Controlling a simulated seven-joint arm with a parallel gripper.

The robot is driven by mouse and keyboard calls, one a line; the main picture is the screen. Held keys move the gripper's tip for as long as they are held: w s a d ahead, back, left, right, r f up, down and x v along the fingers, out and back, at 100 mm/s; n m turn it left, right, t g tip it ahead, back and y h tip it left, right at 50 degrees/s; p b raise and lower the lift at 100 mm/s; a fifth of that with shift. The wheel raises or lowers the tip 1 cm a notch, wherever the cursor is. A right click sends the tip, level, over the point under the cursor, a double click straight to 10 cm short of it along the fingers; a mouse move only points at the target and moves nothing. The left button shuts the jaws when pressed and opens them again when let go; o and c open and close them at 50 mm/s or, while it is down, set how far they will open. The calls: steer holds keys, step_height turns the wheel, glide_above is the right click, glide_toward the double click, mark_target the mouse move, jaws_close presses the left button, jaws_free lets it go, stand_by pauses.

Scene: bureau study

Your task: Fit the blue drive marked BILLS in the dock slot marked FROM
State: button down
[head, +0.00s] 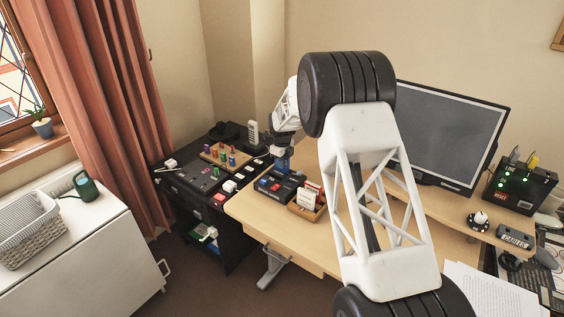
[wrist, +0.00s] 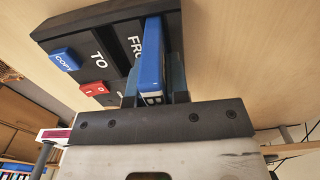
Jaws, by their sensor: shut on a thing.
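The blue drive (wrist: 152,52) is shut between the fingers of my gripper (wrist: 154,88) in the wrist view. Its BILLS marking cannot be read. The dark dock (wrist: 98,22) lies just beyond, with white TO and FROM lettering; the drive covers the end of FROM. The drive is at the FROM side, but whether it is above the slot or partly in it cannot be told. In the head view my gripper (head: 282,154) points down over the dock (head: 287,190), with the blue drive (head: 282,166) below the fingers.
The dock has a blue COPY button (wrist: 64,60) and a red switch (wrist: 94,88). A wooden card holder (head: 306,211) stands close to the dock's right. A peg board (head: 224,155) and black cabinet are left. The monitor (head: 445,135) stands right. The desk front is clear.

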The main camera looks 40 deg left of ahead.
steer(key=shift+f, duration=0.35)
stand_by(0.3)
steer(key=c, duration=0.8)
jaws_free()
steer(key=shift+r, duration=0.1)
steer(key=shift+r, duration=3.4)
